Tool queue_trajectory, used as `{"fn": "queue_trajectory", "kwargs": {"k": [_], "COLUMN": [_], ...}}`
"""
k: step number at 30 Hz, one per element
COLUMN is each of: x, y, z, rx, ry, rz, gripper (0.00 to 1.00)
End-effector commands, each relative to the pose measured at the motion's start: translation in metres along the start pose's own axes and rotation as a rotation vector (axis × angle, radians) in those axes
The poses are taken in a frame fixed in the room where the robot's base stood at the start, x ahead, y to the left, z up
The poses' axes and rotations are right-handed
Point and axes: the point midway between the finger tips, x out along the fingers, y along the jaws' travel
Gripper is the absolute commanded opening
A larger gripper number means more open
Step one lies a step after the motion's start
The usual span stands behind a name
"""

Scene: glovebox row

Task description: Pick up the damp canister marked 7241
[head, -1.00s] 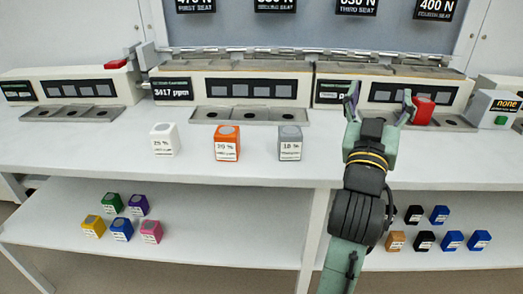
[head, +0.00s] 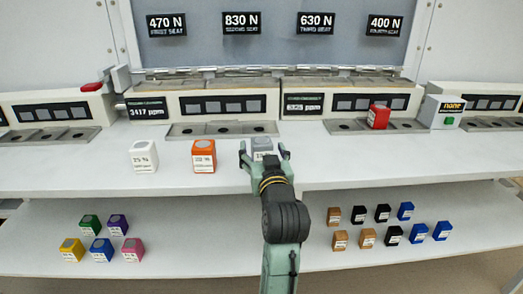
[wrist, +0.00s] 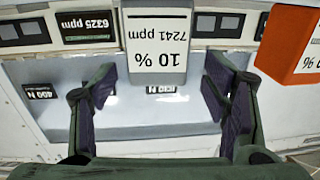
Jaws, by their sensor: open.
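The canister marked 7241 is grey and stands upright on the bench (head: 330,172) in the head view (head: 261,142). In the wrist view it is upside down at the top middle (wrist: 157,45), its white label reading "10 %" and "7241 ppm". My gripper (head: 264,154) is open in front of it, its fingers to either side in the head view. In the wrist view the canister shows between and beyond the open fingers (wrist: 160,78). I cannot tell whether they reach around it. They do not visibly touch it.
An orange canister (head: 204,156) stands close to the left, and a white one (head: 144,156) further left. Behind are glovebox units with seat trays (head: 222,129); a red canister (head: 379,117) sits in one. Several coloured canisters stand on the lower shelf (head: 190,240). The bench to the right is clear.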

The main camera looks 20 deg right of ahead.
Motion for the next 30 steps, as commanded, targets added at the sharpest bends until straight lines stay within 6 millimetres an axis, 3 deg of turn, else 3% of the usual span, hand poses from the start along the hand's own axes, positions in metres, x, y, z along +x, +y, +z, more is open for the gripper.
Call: {"fn": "queue_trajectory", "kwargs": {"k": [6, 15, 30], "x": [0.031, 0.037, 0.036], "y": [0.002, 0.002, 0.002], "z": [-0.003, -0.002, -0.002], "rx": [0.000, -0.001, 0.000], "ry": [-0.001, 0.001, 0.000], "rz": [0.001, 0.002, 0.002], "gripper": [0.68, 0.68, 0.36]}}
